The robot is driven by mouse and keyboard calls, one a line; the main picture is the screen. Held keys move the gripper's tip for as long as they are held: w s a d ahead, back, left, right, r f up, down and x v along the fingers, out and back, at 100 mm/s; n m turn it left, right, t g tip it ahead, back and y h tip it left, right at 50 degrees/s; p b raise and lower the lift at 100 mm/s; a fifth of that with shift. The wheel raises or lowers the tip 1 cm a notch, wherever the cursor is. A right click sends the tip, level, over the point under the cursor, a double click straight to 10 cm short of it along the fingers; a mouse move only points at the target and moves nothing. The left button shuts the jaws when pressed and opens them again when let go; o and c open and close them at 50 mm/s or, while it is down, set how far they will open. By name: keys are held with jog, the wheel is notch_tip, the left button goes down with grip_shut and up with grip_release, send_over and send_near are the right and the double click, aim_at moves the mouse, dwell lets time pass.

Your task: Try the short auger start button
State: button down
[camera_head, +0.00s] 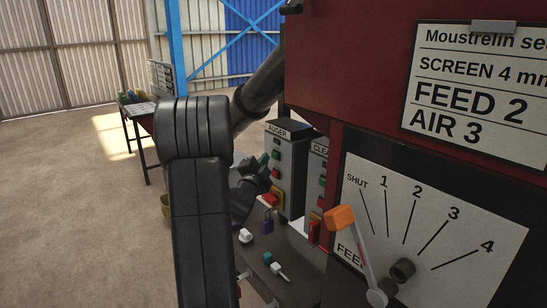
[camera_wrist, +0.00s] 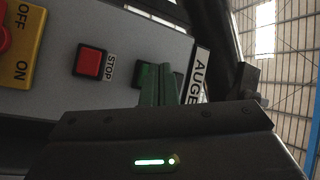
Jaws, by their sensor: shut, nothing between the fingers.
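The grey auger control box (camera_head: 286,172) stands left of the cleaner box in the head view. In the wrist view it appears sideways, with its AUGER label (camera_wrist: 198,77) at right. A green button (camera_wrist: 146,74) lies between the red STOP button (camera_wrist: 90,62) and that label, partly hidden by my fingers. My gripper (camera_wrist: 160,74) is shut and empty, its green fingers in front of the green button's area. Whether the tips touch the button cannot be told. In the head view my dark gripper is beside the auger box's left side.
A yellow ON/OFF switch plate (camera_wrist: 22,45) with a red knob is on the same box. The orange feed lever (camera_head: 340,218) stands at right. Open floor (camera_head: 80,220) lies left.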

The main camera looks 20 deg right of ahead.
jog(key=shift+d+b, duration=0.2)
jog(key=shift+b, duration=0.15)
jog(key=shift+w+d, duration=0.15)
jog(key=shift+d, duration=0.05)
jog(key=shift+w+d+b, duration=0.15)
jog(key=shift+d+b, duration=0.3)
jog(key=shift+b, duration=0.15)
dwell(0.4)
jog(key=shift+a, duration=0.2)
jog(key=shift+s+a+b, duration=0.3)
jog(key=shift+a+b, duration=0.15)
jog(key=shift+a, duration=0.2)
jog(key=shift+s+a+b, duration=0.2)
jog(key=shift+s+a, duration=0.1)
jog(key=shift+a, duration=0.5)
jog(key=shift+s+a+b, duration=0.25)
jog(key=shift+a, duration=0.5)
jog(key=shift+s+a+b, duration=0.2)
jog(key=shift+s+a, duration=0.1)
jog(key=shift+a, duration=0.5)
